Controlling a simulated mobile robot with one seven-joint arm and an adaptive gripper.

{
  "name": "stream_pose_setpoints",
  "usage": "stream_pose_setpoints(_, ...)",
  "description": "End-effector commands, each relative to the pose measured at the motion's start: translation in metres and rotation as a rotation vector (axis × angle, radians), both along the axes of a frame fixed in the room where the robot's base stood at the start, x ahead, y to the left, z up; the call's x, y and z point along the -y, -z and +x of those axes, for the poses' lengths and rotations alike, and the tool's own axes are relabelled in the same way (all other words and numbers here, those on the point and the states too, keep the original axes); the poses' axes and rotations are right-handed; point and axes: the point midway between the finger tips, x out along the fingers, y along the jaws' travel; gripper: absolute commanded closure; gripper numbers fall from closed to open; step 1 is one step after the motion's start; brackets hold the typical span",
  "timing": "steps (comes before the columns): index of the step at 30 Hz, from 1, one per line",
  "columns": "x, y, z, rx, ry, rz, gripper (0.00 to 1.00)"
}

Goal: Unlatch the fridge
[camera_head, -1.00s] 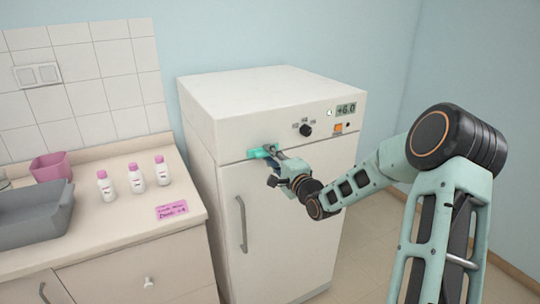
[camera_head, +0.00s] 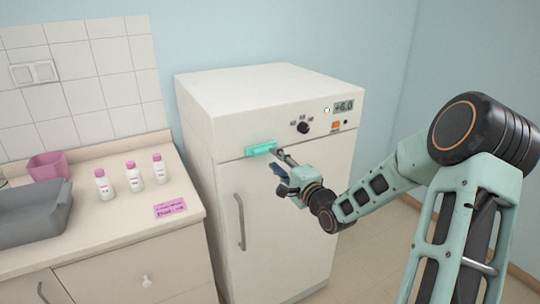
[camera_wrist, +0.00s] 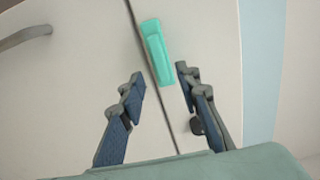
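The white fridge (camera_head: 300,215) stands beside the counter, with a grey vertical handle (camera_head: 241,222) on its door. A teal latch (camera_head: 261,148) sits at the seam between the door and the control panel above, lying roughly along that seam. In the wrist view the latch (camera_wrist: 157,52) is just ahead of the fingertips, mostly on the panel side of the seam. My gripper (camera_head: 278,163) is close to the latch's right end in the head view. The wrist view shows my gripper (camera_wrist: 160,76) open and empty, its fingers apart on either side of the seam. The door looks closed.
The control panel has a black knob (camera_head: 303,127) and a display (camera_head: 344,107). Floor right of the fridge is clear.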

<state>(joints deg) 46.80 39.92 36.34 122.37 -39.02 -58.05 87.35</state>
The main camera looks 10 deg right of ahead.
Motion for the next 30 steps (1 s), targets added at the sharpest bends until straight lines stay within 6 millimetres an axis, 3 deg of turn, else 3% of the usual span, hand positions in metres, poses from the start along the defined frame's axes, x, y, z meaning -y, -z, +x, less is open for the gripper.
stream_pose_setpoints(3, 0.009, 0.000, -0.025, -0.001, 0.003, -0.001, 0.70)
stream_pose_setpoints(9, 0.017, 0.000, -0.052, -0.001, 0.001, 0.001, 0.70)
stream_pose_setpoints(23, 0.019, 0.001, -0.060, -0.002, -0.001, -0.001, 0.70)
stream_pose_setpoints(26, 0.015, 0.013, -0.058, -0.028, -0.002, -0.024, 0.70)
stream_pose_setpoints(30, 0.001, 0.060, -0.051, -0.139, -0.005, -0.124, 0.70)
